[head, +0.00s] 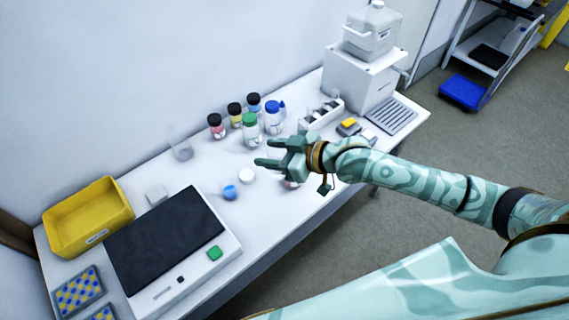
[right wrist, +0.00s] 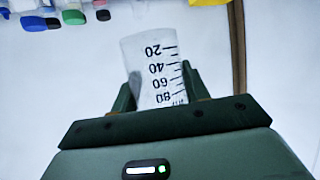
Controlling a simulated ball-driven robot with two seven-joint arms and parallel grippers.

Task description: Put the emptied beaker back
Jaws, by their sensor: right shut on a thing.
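A clear beaker (right wrist: 155,62) with black graduation marks is between the fingers of my right gripper (right wrist: 161,92) in the right wrist view. The gripper is shut on it, and the beaker looks empty. Its numbers and the bottles behind both appear upside down there. In the head view my right gripper (head: 264,153) is over the middle of the bench, in front of the bottles; the held beaker is hard to make out. Another clear vessel, beaker-like and faint (head: 182,150), stands near the wall, left of the bottles. My left gripper is not in view.
Several capped bottles (head: 249,130) stand behind my right gripper. A white cap (head: 246,176) and a blue-topped item (head: 230,192) lie in front. A black-topped device (head: 165,240) and yellow bin (head: 85,220) are at left; a white box (head: 358,85) carries a jug (head: 371,32).

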